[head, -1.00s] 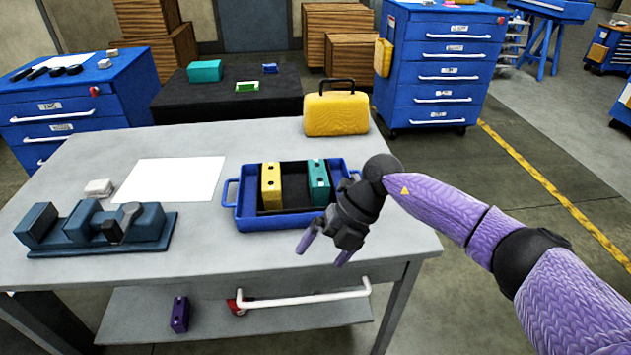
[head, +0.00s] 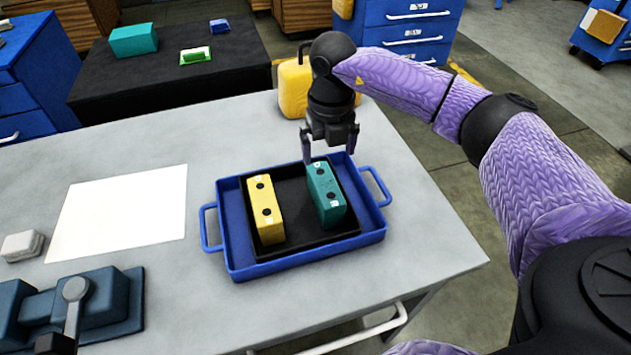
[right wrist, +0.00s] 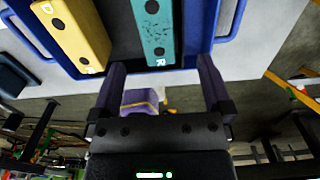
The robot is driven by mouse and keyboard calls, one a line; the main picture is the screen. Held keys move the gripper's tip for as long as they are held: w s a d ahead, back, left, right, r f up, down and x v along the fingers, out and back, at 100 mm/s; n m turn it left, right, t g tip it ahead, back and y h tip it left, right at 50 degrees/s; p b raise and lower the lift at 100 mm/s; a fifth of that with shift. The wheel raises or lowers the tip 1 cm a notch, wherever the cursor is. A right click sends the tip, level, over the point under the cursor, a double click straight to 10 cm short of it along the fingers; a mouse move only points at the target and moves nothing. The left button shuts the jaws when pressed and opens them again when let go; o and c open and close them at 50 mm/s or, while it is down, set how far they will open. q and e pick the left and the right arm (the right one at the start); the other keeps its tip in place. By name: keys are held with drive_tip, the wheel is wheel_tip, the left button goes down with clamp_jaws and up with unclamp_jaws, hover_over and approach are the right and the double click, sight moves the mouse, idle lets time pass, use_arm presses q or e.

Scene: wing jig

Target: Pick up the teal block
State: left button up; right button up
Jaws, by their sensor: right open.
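The teal block (head: 326,195) stands in the right part of a blue tray (head: 232,241) on a black insert, beside a yellow block (head: 265,210). My right gripper (head: 332,160) is above the far edge of the tray, near the teal block's far end, pointing down. It is open and empty. In the right wrist view the teal block (right wrist: 159,30) lies ahead, roughly centred between the open fingers (right wrist: 162,80); the yellow block (right wrist: 75,35) is to its left. My left gripper is not in view.
The tray sits on a grey table (head: 420,230). A yellow case (head: 293,90) stands behind it. A white sheet (head: 120,212), a small pale block (head: 22,245) and a dark blue clamp-like fixture (head: 95,300) are at left. The table right of the tray is clear.

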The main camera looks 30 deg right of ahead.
sight(326, 183)
drive_tip(key=f, duration=0.2)
drive_tip(key=f+b, duration=0.1)
drive_tip(key=f, duration=0.2)
drive_tip(key=f+b, duration=0.1)
drive_tip(key=f, duration=0.2)
drive_tip(key=shift+s+a+f, duration=0.15)
drive_tip(key=shift+a+f, duration=0.05)
drive_tip(key=shift+a, duration=0.15)
drive_tip(key=shift+f+b, duration=0.25)
drive_tip(key=shift+b, duration=0.05)
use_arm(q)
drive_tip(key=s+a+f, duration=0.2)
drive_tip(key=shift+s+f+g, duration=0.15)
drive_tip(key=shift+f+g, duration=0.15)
use_arm(e)
drive_tip(key=shift+r, duration=0.15)
drive_tip(key=shift+c, duration=0.3)
drive_tip(key=c, duration=1)
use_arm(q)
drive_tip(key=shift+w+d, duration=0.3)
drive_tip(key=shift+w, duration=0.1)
use_arm(e)
clamp_jaws()
